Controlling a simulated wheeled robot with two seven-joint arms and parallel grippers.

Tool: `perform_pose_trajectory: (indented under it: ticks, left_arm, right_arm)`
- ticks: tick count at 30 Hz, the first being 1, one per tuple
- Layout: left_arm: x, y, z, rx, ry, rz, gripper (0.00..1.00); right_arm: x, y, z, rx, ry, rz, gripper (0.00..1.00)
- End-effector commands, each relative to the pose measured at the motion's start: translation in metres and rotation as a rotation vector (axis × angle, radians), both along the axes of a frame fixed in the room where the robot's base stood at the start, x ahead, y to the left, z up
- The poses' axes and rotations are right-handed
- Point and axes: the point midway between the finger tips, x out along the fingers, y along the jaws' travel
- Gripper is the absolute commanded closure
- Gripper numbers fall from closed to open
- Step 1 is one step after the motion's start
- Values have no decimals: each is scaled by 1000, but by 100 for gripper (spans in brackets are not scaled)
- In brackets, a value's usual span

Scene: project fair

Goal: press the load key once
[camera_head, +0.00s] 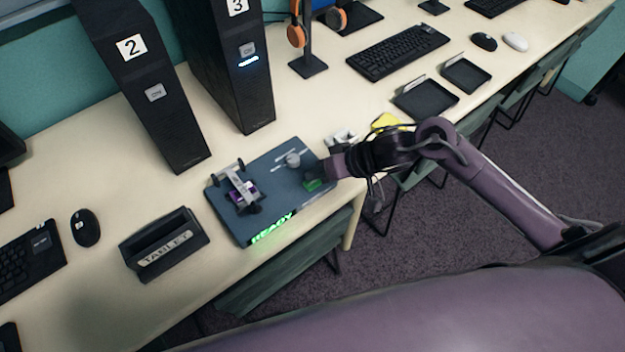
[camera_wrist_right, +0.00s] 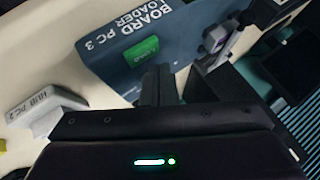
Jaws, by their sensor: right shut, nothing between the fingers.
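The board loader (camera_head: 222,212) is a flat blue-grey box near the table's front edge, with a lit green READY on its front. The load key is a small green key (camera_head: 313,185) on its right part; it also shows in the right wrist view (camera_wrist_right: 141,51). My right gripper (camera_head: 330,172) is shut and empty, just right of the key in the head view. In the wrist view its fingertips (camera_wrist_right: 158,82) are beside the key's edge; I cannot tell whether they touch it. A clamp with a purple part (camera_head: 240,190) sits on the loader's left. My left gripper is not in view.
Dark towers marked 2 (camera_head: 160,100) and 3 (camera_head: 232,75) stand behind the loader. A black TABLET holder (camera_head: 165,243) is at its left. A white hub (camera_wrist_right: 45,112) and a yellow item (camera_head: 388,121) lie to the right, near my arm. Black trays (camera_head: 425,99) are farther right.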

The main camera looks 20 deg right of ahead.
Motion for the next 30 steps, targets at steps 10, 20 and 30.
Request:
perform_pose_trajectory:
  ticks: [10, 20, 30]
  left_arm:
    - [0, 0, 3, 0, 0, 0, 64]
    - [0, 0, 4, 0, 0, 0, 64]
    - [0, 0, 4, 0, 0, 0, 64]
  right_arm:
    - [0, 0, -4, 2, 1, -1, 100]
    - [0, 0, -8, 0, 0, 0, 100]
    - [0, 0, -10, 0, 0, 0, 100]
